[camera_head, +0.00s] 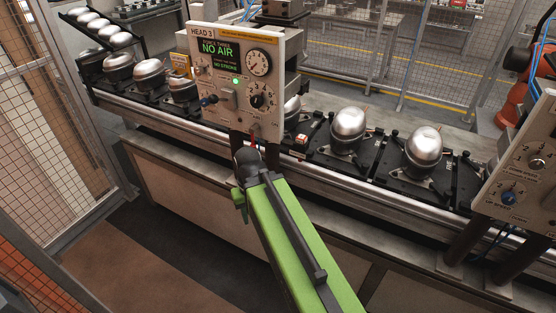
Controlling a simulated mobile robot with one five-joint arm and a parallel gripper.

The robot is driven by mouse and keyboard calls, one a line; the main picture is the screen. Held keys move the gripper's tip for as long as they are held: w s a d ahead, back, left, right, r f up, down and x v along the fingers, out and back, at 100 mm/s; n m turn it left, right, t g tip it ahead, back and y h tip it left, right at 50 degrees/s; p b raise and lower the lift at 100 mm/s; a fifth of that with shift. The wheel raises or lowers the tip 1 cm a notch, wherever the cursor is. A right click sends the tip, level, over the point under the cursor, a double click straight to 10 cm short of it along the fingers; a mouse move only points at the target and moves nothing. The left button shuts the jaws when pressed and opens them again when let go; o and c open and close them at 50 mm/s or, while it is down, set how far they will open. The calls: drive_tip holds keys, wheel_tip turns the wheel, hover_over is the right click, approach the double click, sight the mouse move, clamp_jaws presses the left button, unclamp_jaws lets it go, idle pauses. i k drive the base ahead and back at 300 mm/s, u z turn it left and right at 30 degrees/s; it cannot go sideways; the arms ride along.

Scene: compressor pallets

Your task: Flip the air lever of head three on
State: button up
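The head three panel (232,112) stands upright at upper centre left, labelled HEAD 3. Its display (217,50) reads NO AIR and NO STROKE in green. A small blue-handled lever (208,100) sits at the panel's lower left. A small red part (254,136) shows at its lower edge, right of the middle. The small labels are unreadable, so I cannot tell which of these is the air lever. My green arm reaches up from the bottom, and its dark end (246,158) is just below the panel. My gripper's fingers cannot be made out clearly.
A conveyor (345,181) carries silver compressors (348,129) on black pallets behind and beside the panel. Another control panel (525,165) with a blue knob (509,198) stands at the right edge. Mesh fencing (50,90) closes the left side. Open floor (140,240) lies at lower left.

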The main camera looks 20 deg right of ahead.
sight(253, 140)
drive_tip(key=z, duration=0.3)
drive_tip(key=k, duration=1.25)
drive_tip(key=u, duration=0.5)
drive_tip(key=i, duration=1.3)
drive_tip(key=u, duration=0.9)
drive_tip(key=i, duration=0.25)
drive_tip(key=u, duration=0.2)
